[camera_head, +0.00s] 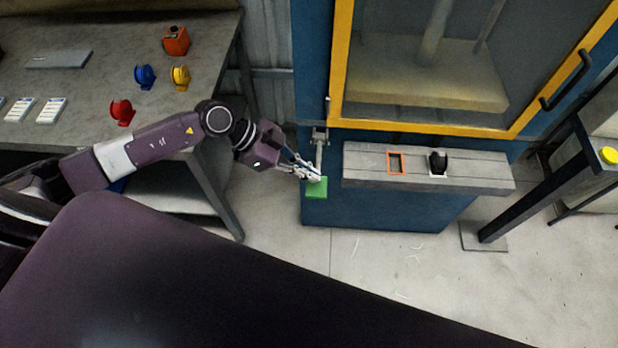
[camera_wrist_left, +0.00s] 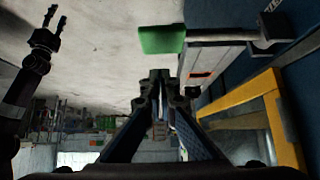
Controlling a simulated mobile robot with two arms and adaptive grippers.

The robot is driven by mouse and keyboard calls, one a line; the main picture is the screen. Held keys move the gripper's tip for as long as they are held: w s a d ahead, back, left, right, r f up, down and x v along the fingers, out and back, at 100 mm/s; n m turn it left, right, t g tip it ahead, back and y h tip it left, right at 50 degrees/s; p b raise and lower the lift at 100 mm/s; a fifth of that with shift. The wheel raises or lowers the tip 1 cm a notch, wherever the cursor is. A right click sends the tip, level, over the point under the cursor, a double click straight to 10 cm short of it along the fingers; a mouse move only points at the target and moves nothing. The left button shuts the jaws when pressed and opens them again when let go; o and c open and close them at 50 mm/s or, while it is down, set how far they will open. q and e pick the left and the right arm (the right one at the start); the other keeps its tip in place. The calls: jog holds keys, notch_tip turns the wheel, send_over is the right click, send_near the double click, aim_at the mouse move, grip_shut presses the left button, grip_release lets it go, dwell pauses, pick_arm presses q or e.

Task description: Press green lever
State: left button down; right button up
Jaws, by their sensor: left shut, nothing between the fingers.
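The green lever (camera_head: 317,188) is a flat green pad on the end of a grey arm, on the left front of the blue machine. In the head view my left gripper (camera_head: 314,177) is at the pad's upper edge. The left wrist view shows the green lever (camera_wrist_left: 160,39) beyond the tips of my left gripper (camera_wrist_left: 160,76), with a visible gap in the picture; contact cannot be told. The left gripper is shut and empty. My right gripper (camera_wrist_left: 55,20) shows at the upper left of the left wrist view, its fingers apart and empty.
A grey ledge (camera_head: 480,181) with an orange-framed slot (camera_head: 396,162) and a black knob (camera_head: 438,162) runs right of the lever. A yellow-framed door (camera_head: 430,122) stands above it. A workbench (camera_head: 90,95) with colored items is at left. The floor in front is clear.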

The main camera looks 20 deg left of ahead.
aim_at(320, 188)
pick_arm(q)
jog(key=shift+f, duration=2)
